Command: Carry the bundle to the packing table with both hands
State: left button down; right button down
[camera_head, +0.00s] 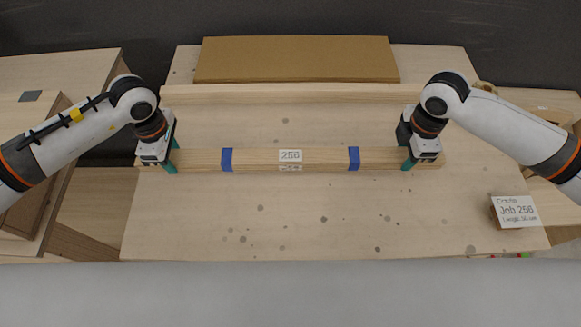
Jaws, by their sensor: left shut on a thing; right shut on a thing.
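The bundle (325,159) is a long pale wooden piece with two blue bands and a white label reading 256. It lies level, left to right, over the wooden table (300,220); I cannot tell whether it touches the top. My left gripper (172,162) is shut on the bundle near its left end. My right gripper (408,163) is shut on it near its right end. The fingers are teal and partly hidden by the gripper bodies. I cannot tell whether this table is the packing table.
A brown flat board (296,58) lies at the back, behind a long wooden rail (290,94). A small block with a Job 256 card (516,211) stands at the front right. Another wooden surface (65,70) is at the left. The table's front middle is clear.

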aim_at(395, 172)
pick_arm(q)
jog(key=shift+f, duration=0.1)
pick_arm(e)
jog(key=shift+f, duration=0.1)
